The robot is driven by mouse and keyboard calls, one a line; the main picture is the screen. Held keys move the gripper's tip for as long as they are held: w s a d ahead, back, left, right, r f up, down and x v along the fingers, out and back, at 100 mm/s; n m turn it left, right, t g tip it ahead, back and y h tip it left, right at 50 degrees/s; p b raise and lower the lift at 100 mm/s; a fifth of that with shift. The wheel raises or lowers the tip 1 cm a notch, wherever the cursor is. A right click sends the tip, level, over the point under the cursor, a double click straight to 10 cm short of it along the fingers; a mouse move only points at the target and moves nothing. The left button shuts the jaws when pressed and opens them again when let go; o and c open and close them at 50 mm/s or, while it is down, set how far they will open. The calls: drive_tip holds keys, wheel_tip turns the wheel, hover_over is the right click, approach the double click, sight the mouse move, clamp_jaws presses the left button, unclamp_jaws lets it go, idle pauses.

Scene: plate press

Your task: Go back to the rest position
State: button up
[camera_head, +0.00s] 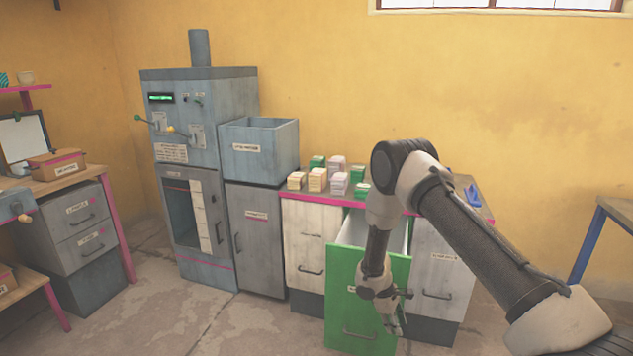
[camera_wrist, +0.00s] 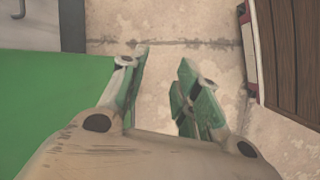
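My gripper (camera_head: 396,312) hangs low in front of the green drawer (camera_head: 345,315), to the right of the drawer's handle in the picture. In the wrist view its two fingers (camera_wrist: 163,60) are spread apart, with only floor between them. The green drawer is pulled out from the cabinet row, and its front also fills the left of the wrist view (camera_wrist: 45,110). My arm comes in from the lower right and hides part of the drawer and the counter behind it.
The pink-edged counter (camera_head: 408,211) carries several small stacked blocks (camera_head: 317,179). A grey press machine (camera_head: 205,125) and a grey bin (camera_head: 262,150) stand left of it. A desk (camera_head: 75,180) is at far left and a blue-legged table (camera_head: 590,240) at right. The left foreground floor (camera_head: 190,320) is clear.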

drive_tip(key=s+d+r+m+g, duration=0.1)
drive_tip(key=s+d+r+m, duration=0.2)
drive_tip(key=r, duration=0.7)
drive_tip(key=s+d+r+m, duration=0.15)
drive_tip(key=s+r, duration=0.35)
drive_tip(key=r, duration=0.5)
drive_tip(key=s+d+r+m+g, duration=0.1)
drive_tip(key=s+d+r+m, duration=0.2)
drive_tip(key=r, duration=0.7)
drive_tip(key=s+d+r+m+t+y, duration=0.1)
drive_tip(key=s+r+m+t+y, duration=0.1)
drive_tip(key=s+r, duration=0.9)
drive_tip(key=s+d+r+m+t+y, duration=0.2)
drive_tip(key=s+r+t, duration=0.3)
drive_tip(key=s+r, duration=0.6)
drive_tip(key=shift+r, duration=0.8)
drive_tip(key=shift+s+d, duration=0.1)
